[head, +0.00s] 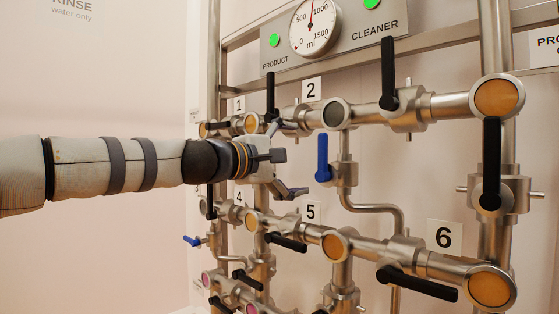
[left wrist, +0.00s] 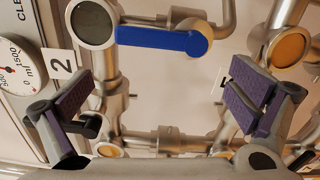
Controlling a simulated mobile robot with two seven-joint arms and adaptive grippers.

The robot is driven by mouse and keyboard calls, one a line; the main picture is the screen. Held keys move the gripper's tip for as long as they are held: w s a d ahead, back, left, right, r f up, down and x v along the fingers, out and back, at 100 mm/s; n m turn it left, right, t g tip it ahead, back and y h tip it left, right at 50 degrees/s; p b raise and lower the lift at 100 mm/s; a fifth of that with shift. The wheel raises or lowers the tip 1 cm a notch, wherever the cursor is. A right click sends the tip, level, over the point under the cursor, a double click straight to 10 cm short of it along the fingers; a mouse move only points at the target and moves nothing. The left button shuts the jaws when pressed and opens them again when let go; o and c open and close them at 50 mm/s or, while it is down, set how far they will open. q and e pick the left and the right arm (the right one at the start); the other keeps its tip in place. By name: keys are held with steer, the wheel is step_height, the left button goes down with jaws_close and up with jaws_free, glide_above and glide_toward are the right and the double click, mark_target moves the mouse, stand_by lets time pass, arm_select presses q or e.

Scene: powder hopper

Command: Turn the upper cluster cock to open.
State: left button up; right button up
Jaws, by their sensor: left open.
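A cock with a blue lever (head: 322,157) sits on a vertical steel pipe below the upper pipe, right of label 2. Its lever points up from the pivot, along the pipe. In the left wrist view the blue lever (left wrist: 155,38) lies across the top, beyond the fingertips. My left gripper (head: 284,174) is open and empty, left of the blue lever and apart from it. Its two purple-padded fingers (left wrist: 165,105) stand wide apart with nothing between them. My right gripper is not in view.
Black levers (head: 389,75) stand up on the upper pipe; another black lever (head: 491,160) shows at the right. Black levers (head: 417,283) also sit on the lower pipe. A smaller blue lever (head: 192,240) is at lower left. The gauge panel (head: 355,35) is above.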

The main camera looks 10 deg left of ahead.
arm_select(q)
steer(key=v, duration=0.5)
steer(key=shift+f, duration=0.1)
stand_by(0.3)
